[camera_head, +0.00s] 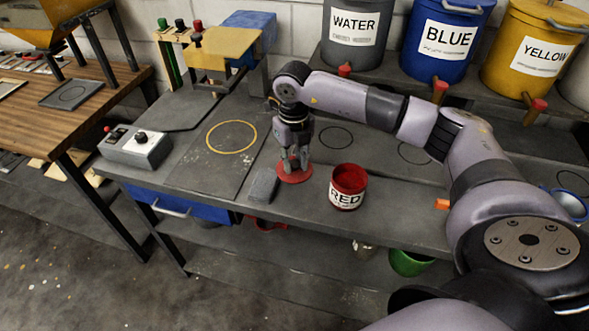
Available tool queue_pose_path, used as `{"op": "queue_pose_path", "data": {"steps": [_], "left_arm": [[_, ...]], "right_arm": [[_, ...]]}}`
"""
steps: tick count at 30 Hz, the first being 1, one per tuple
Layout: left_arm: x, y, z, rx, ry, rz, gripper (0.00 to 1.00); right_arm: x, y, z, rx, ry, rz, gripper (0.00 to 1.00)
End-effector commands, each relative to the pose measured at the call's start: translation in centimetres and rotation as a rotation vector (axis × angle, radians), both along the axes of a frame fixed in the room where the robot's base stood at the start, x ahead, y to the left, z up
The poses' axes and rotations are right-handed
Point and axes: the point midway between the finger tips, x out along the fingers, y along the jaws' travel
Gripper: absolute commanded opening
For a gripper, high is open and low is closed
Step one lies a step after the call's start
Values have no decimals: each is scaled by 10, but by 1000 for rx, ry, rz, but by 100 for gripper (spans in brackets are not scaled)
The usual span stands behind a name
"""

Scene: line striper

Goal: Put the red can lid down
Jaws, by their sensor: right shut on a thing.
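The red can (348,188) stands open on the grey bench, with red paint inside and a white RED label facing me. The red lid (295,170) is a round disc just left of the can, at the bench top. My right gripper (296,162) points down over the lid and is shut on it. The fingers cover the lid's middle. I cannot tell whether the lid touches the bench. My left gripper is not in view.
A grey block (263,186) lies just left of the lid. A yellow ring (232,136) marks a dark plate further left. A control box (135,146) stands at the bench's left end. WATER (354,36), BLUE (445,42) and YELLOW (531,52) buckets stand behind.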

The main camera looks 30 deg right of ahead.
Motion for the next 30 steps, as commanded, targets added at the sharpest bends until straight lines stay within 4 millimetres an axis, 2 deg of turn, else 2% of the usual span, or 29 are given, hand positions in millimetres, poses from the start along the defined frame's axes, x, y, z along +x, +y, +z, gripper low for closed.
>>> {"op": "queue_pose_path", "data": {"steps": [9, 23, 24, 30], "left_arm": [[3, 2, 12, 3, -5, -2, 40], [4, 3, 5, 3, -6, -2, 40], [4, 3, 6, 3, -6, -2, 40], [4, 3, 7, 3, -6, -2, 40]], "right_arm": [[-1, 0, -40, 1, 2, 0, 0], [0, 0, -50, 0, 1, 0, 0], [0, 0, -49, 0, 0, 0, 24], [0, 0, -48, 0, 1, 0, 37]]}}
